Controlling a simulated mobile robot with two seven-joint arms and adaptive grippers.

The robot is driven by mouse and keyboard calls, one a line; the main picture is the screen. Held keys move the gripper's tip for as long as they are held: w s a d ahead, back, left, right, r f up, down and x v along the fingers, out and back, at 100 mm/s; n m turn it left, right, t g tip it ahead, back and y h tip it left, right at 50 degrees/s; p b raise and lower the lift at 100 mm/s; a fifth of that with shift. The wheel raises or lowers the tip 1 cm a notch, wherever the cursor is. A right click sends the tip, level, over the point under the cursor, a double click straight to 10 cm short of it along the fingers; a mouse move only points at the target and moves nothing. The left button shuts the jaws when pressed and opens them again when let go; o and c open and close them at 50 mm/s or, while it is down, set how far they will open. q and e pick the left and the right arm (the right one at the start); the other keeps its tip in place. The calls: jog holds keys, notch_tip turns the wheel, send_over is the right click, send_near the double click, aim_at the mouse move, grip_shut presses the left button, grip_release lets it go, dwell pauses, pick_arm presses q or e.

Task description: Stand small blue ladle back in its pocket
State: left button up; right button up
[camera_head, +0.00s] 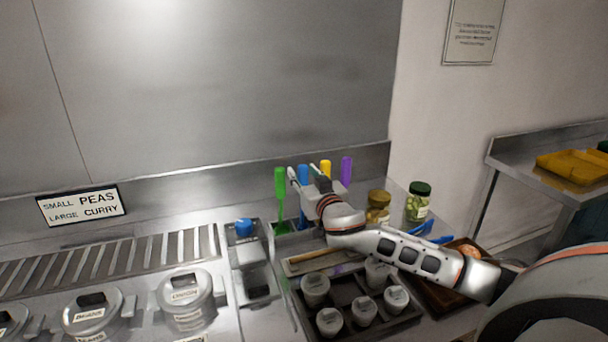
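A blue-handled utensil (303,173) stands upright in the rack behind the counter, between a green one and a yellow one. It appears to be the small blue ladle, but its lower end is mostly hidden. My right gripper (307,181) is at this blue handle, with a finger on either side of it. I cannot tell whether the fingers press on it. My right wrist and arm hide much of the rack and its pockets. My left gripper is out of view.
A green utensil (280,185), a yellow one (326,167) and a purple one (346,169) stand close around the gripper. Lidded cups fill a dark tray (350,334) in front. Two jars, one green-lidded (418,203), and blue items (430,233) lie right of the rack.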

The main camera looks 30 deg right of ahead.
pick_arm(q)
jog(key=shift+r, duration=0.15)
pick_arm(e)
jog(key=shift+r, duration=0.15)
jog(key=shift+s, duration=0.15)
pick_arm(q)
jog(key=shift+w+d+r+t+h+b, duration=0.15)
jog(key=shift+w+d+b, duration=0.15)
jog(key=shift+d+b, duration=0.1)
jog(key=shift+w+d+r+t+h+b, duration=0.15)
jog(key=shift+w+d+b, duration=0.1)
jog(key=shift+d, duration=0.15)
pick_arm(e)
jog(key=v, duration=1.1)
jog(key=shift+s, duration=0.35)
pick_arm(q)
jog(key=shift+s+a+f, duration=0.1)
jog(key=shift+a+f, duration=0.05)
